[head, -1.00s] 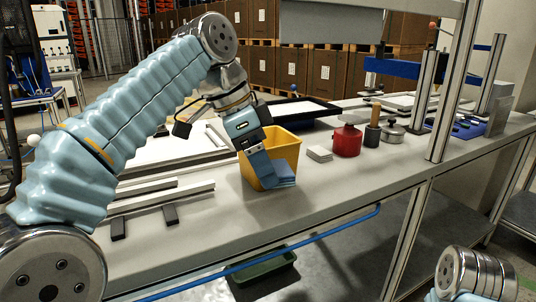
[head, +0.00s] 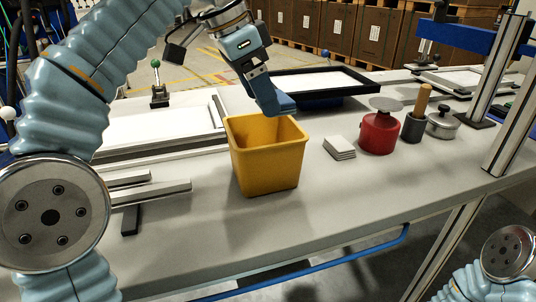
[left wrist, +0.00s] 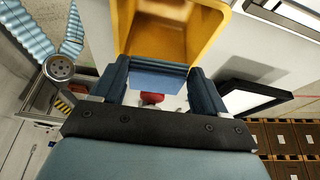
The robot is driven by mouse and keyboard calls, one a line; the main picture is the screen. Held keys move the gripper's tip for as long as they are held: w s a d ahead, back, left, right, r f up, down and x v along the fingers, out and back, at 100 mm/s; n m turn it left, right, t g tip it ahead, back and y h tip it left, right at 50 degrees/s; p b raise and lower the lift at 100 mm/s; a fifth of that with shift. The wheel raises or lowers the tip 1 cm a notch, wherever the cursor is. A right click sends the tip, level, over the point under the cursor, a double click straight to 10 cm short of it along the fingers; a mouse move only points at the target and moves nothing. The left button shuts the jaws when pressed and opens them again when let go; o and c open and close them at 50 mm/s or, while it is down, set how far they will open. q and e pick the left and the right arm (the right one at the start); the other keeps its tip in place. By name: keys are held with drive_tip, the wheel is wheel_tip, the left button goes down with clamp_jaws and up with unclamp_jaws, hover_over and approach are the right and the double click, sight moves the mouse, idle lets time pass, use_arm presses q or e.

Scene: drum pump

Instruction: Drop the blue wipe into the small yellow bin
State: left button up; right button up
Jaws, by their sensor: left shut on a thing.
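The small yellow bin (head: 268,165) stands upright on the grey workbench, its open top facing up. My left gripper (head: 268,96) is raised over the far rim of the bin, shut on the blue wipe (head: 286,102). The wipe shows just behind or above the bin's back edge; the head view does not settle whether it is over the opening. In the left wrist view the wipe (left wrist: 158,78) is pinched between the two fingers, with the bin (left wrist: 165,32) close beyond it. My right gripper is out of view.
White pads (head: 340,147), a red can (head: 379,132), a dark cup with a wooden handle (head: 414,124) and a metal pot (head: 442,123) stand right of the bin. A black-rimmed tray (head: 325,86) lies behind. Metal bars (head: 150,190) lie left. The bench front is clear.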

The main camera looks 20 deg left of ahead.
use_arm(q)
drive_tip(key=shift+f, duration=1.75)
drive_tip(key=o, duration=1.1)
drive_tip(key=shift+c, duration=0.2)
drive_tip(key=v, duration=0.7)
drive_tip(key=shift+r, duration=0.2)
drive_tip(key=shift+a, duration=0.1)
